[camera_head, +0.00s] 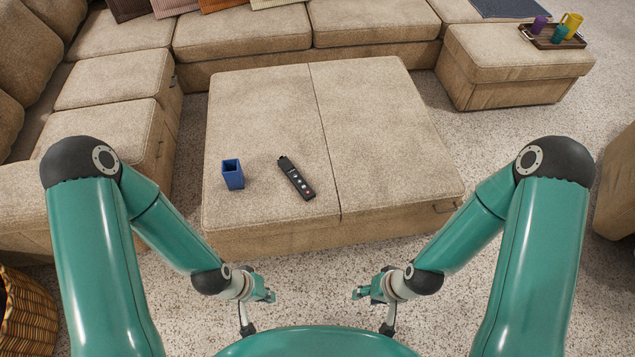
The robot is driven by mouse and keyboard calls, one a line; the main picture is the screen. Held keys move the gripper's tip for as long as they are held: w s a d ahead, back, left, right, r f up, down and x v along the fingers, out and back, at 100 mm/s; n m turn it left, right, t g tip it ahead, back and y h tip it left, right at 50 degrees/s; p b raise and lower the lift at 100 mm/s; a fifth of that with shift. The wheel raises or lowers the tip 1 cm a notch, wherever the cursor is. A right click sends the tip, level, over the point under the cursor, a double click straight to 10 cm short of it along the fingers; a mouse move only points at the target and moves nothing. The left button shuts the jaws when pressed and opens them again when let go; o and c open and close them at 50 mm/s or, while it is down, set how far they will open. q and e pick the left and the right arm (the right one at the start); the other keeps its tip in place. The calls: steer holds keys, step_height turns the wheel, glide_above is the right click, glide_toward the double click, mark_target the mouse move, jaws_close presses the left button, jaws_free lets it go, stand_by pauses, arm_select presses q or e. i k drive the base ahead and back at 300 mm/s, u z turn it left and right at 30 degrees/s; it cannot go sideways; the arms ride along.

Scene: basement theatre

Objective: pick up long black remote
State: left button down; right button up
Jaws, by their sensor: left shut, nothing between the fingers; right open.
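The long black remote (296,178) lies on the left half of the beige ottoman (385,130), tilted diagonally, with small light and red buttons on its face. My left gripper (268,295) is shut and empty, low in front of the ottoman's near side. My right gripper (359,293) is open and empty, also low in front of the ottoman, to the right of the left one. Both grippers are apart from the remote, which is farther off on the ottoman's top. Nothing covers the remote.
A blue square cup (232,174) stands on the ottoman left of the remote. A beige sectional sofa (240,35) runs behind and left. A small ottoman (500,65) at right bears a tray (552,42) with colored cups. A woven basket (25,315) stands at lower left.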

mark_target(290, 173)
steer(key=u, duration=0.2)
steer(key=i, duration=0.85)
steer(key=u, duration=1)
steer(key=k, duration=0.95)
steer(key=z, duration=0.3)
steer(key=i, duration=0.8)
steer(key=z, duration=0.05)
